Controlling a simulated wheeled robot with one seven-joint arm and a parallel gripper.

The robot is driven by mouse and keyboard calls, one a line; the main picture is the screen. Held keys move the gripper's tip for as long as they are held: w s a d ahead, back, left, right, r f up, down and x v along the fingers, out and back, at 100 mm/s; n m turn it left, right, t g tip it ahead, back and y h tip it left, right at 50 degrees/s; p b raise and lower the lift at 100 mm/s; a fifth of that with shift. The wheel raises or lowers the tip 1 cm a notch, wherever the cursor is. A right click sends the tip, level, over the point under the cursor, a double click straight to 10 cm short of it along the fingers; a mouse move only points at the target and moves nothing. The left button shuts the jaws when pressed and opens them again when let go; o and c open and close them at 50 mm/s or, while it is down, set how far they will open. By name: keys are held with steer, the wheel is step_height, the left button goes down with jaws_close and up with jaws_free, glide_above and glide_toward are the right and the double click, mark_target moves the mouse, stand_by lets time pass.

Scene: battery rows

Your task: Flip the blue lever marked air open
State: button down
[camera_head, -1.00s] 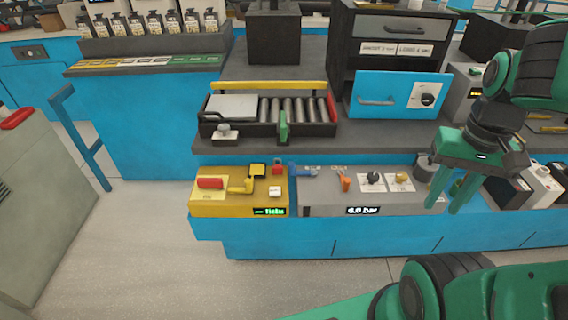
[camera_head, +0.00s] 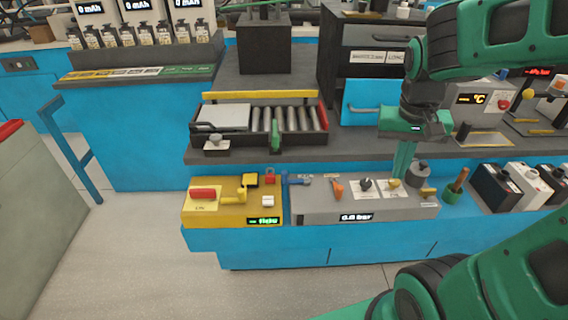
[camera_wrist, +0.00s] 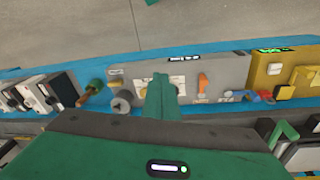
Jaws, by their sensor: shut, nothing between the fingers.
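The blue lever (camera_head: 292,180) is at the back left corner of the grey panel (camera_head: 320,208), beside the yellow panel. It also shows small in the wrist view (camera_wrist: 237,97), right of my fingers. Its marking is too small to read. My gripper (camera_head: 401,178) is shut and empty, fingers pointing down over the right part of the grey panel, near the yellow knob. In the wrist view the closed fingers (camera_wrist: 160,85) cover part of a white label. My gripper is well to the right of the blue lever and apart from it.
An orange lever (camera_head: 338,190) and a black knob (camera_head: 366,185) stand between my gripper and the blue lever. The yellow panel (camera_head: 210,213) is to the left. Behind is a dark shelf with a roller tray (camera_head: 262,139). A grey cylinder (camera_head: 420,173) stands to the right.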

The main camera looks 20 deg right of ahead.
steer(key=w+a+f+n+t, duration=0.1)
steer(key=w+a+f+t, duration=0.2)
steer(key=w+a, duration=1.6)
steer(key=shift+w+a, duration=0.35)
steer(key=shift+a, duration=0.8)
steer(key=x, duration=1)
steer(key=shift+n, duration=0.3)
